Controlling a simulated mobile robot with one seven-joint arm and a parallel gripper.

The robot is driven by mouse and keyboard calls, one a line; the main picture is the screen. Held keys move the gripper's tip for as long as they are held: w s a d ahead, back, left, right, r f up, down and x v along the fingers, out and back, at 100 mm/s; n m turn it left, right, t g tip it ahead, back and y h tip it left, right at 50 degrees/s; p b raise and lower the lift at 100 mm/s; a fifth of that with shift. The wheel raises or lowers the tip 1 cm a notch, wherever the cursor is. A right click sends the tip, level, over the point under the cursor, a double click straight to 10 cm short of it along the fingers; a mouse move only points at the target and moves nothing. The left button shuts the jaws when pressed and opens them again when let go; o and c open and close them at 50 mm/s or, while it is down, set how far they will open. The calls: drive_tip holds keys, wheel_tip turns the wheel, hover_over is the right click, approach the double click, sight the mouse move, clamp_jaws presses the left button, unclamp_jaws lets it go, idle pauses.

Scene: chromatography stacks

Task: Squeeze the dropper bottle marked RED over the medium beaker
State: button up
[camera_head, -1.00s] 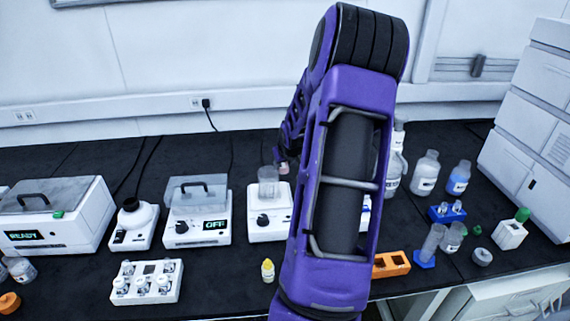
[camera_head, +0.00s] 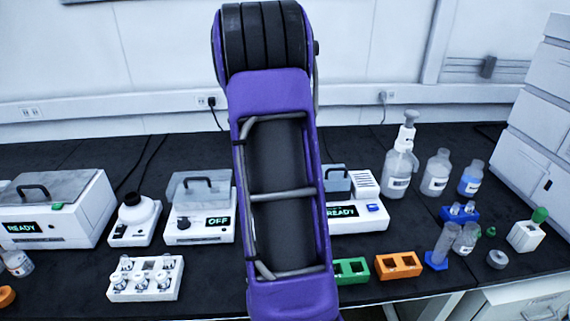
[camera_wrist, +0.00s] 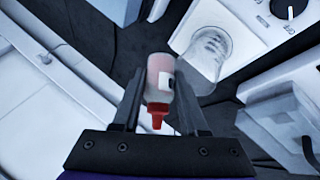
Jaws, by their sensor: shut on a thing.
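My gripper (camera_wrist: 160,100) is shut on a small dropper bottle (camera_wrist: 158,72) with a red cap and pinkish-red contents, in the wrist view. Its label is too small to read. The red cap points toward the bottom of the wrist view. A clear beaker (camera_wrist: 207,52) stands on a white device with a knob, just beyond and right of the bottle in that view. I cannot tell whether the bottle is directly over the beaker. In the head view my arm hides the gripper, bottle and beaker.
In the head view, a white device reading OFF (camera_head: 200,210) stands left of my arm and one reading READY (camera_head: 355,205) right of it. Green (camera_head: 350,270) and orange (camera_head: 398,264) racks sit near the front edge. Bottles (camera_head: 437,172) stand at the right.

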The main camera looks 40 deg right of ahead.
drive_tip(key=shift+s+d+n+g+h+b, duration=0.15)
drive_tip(key=shift+n+g+h, duration=0.1)
drive_tip(key=shift+g+h, duration=0.2)
drive_tip(key=shift+s+n+g+h+b, duration=0.15)
drive_tip(key=shift+n+g+h, duration=0.1)
drive_tip(key=shift+g+h, duration=0.2)
drive_tip(key=shift+s+d+f+n+g+h, duration=0.15)
drive_tip(key=shift+f+n+g+h, duration=0.1)
drive_tip(key=shift+g+h, duration=0.2)
drive_tip(key=shift+s+d+f+n+g+h, duration=0.1)
drive_tip(key=shift+n+g+h, duration=0.2)
drive_tip(key=shift+g, duration=0.25)
drive_tip(key=shift+f+h+b, duration=0.3)
drive_tip(key=shift+h+b, duration=0.05)
drive_tip(key=shift+b, duration=0.25)
drive_tip(key=shift+s+d+n+g+h+b, duration=0.1)
drive_tip(key=shift+s+n+g+h+b, duration=0.05)
drive_tip(key=shift+n+g+h+b, duration=0.8)
drive_tip(key=shift+g+h+b, duration=0.45)
drive_tip(key=shift+h+b, duration=0.15)
drive_tip(key=shift+f+n+g+h+b, duration=0.3)
drive_tip(key=shift+f+g+b, duration=0.1)
drive_tip(key=shift+f+b, duration=0.2)
drive_tip(key=shift+r+h, duration=0.1)
drive_tip(key=shift+h, duration=0.25)
drive_tip(key=shift+r+g, duration=0.2)
drive_tip(key=shift+g, duration=0.1)
drive_tip(key=shift+r+n+h, duration=0.3)
drive_tip(key=shift+n+h, duration=0.3)
drive_tip(key=shift+f, duration=0.1)
